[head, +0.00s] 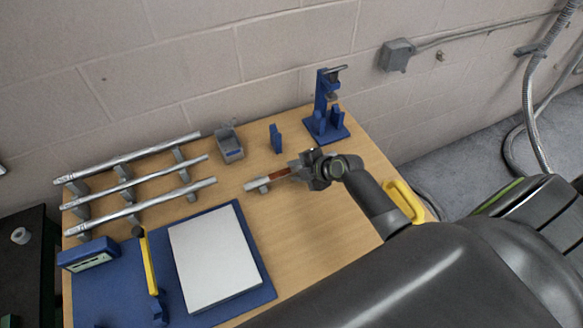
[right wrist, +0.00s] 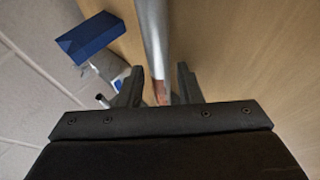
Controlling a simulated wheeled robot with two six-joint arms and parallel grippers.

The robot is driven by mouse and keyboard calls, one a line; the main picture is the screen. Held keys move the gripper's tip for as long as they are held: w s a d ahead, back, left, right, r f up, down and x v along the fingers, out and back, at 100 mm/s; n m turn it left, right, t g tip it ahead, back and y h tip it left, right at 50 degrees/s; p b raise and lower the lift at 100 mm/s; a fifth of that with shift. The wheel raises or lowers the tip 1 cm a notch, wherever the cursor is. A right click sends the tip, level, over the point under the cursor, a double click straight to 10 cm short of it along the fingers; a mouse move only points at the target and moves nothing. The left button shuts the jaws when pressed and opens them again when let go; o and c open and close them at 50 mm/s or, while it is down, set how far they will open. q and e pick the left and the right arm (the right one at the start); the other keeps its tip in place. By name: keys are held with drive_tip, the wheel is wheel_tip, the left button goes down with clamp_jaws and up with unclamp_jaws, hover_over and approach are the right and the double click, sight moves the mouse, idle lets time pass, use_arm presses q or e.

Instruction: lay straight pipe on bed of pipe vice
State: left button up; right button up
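Several straight silvery pipes lie side by side on grey supports at the table's left, among them the back pipe (head: 125,159) and the front pipe (head: 140,207). A blue upright device (head: 322,108), apparently the pipe vice, stands at the back right corner; no pipe lies in it. My right gripper (head: 300,172) is over the table's middle at a silvery bar with a red-brown section (head: 278,175). In the right wrist view the bar (right wrist: 155,40) runs between the parted fingers (right wrist: 160,85), with small gaps on both sides. My left gripper is out of view.
A grey bin (head: 229,146) and a small blue block (head: 276,138) stand along the wall. A blue mat (head: 253,262) at the front carries a white pad (head: 213,258), a yellow-handled tool (head: 150,265) and a blue box (head: 87,254). Bare wood lies right of the mat.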

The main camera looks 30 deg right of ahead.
clamp_jaws()
drive_tip(key=shift+w+r, duration=0.1)
idle(0.3)
